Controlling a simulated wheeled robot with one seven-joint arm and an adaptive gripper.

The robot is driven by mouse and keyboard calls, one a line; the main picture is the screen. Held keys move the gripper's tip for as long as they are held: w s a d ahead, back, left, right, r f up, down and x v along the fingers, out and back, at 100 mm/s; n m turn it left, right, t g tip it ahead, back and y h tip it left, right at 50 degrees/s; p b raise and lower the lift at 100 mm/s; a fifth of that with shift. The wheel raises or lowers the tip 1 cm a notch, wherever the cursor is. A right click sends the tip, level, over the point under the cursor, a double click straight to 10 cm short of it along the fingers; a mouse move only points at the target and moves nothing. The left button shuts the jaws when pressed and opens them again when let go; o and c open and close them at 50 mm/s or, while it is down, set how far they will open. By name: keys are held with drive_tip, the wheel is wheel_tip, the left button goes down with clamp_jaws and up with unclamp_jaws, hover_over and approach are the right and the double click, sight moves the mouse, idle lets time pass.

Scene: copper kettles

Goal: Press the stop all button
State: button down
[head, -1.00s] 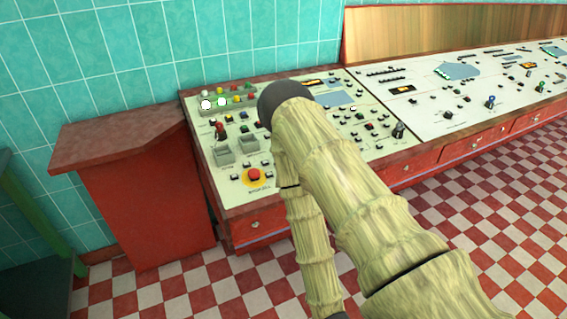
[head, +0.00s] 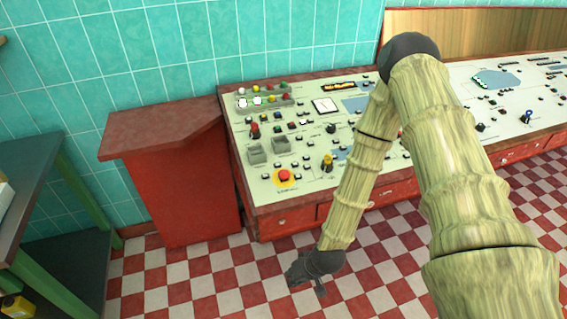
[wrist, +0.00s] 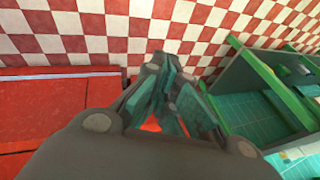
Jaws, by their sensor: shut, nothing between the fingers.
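The stop all button is most likely the red round button (head: 284,175) on a yellow disc at the front left corner of the control panel (head: 312,188). Its label is too small to read. In the head view my gripper (head: 305,284) hangs low over the checkered floor, in front of the desk and below the button, apart from it. In the wrist view my gripper (wrist: 160,85) has its fingers together and holds nothing. The button does not show in the wrist view.
A red side cabinet (head: 190,190) stands left of the desk. A dark table with green legs (head: 50,190) is at the far left. Red drawers (head: 285,222) run under the panel's front edge. The checkered floor (head: 200,285) between them is open.

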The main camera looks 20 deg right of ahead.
drive_tip(key=w+r+t+p, duration=0.1)
drive_tip(key=w+r+p, duration=0.1)
drive_tip(key=w+r, duration=0.3)
drive_tip(key=w+d+r+t+y+p, duration=0.1)
drive_tip(key=w+r+p, duration=0.1)
drive_tip(key=w+r, duration=0.3)
drive_tip(key=w+r+t+p, duration=0.1)
drive_tip(key=w+r, duration=0.4)
drive_tip(key=shift+w+d+r+p, duration=0.1)
drive_tip(key=shift+w+d+p, duration=0.15)
drive_tip(key=shift+w+p, duration=0.15)
drive_tip(key=w+d+r+t+y+p, duration=0.1)
drive_tip(key=w+d+r+t+p, duration=0.2)
drive_tip(key=w+r, duration=0.8)
wheel_tip(320, 180, up, 4)
drive_tip(key=shift+w+d+f+p, duration=0.15)
drive_tip(key=shift+w+d+p, duration=0.2)
drive_tip(key=shift+d+p, duration=0.7)
drive_tip(key=shift+d+f, duration=0.15)
drive_tip(key=shift+d, duration=0.05)
drive_tip(key=b, duration=0.5)
hover_over(287, 173)
drive_tip(key=f, duration=0.7)
drive_tip(key=shift+s, duration=0.35)
drive_tip(key=shift+w+a+f+b, duration=0.1)
drive_tip(key=shift+w+f+b, duration=0.15)
drive_tip(key=shift+f+b, duration=0.5)
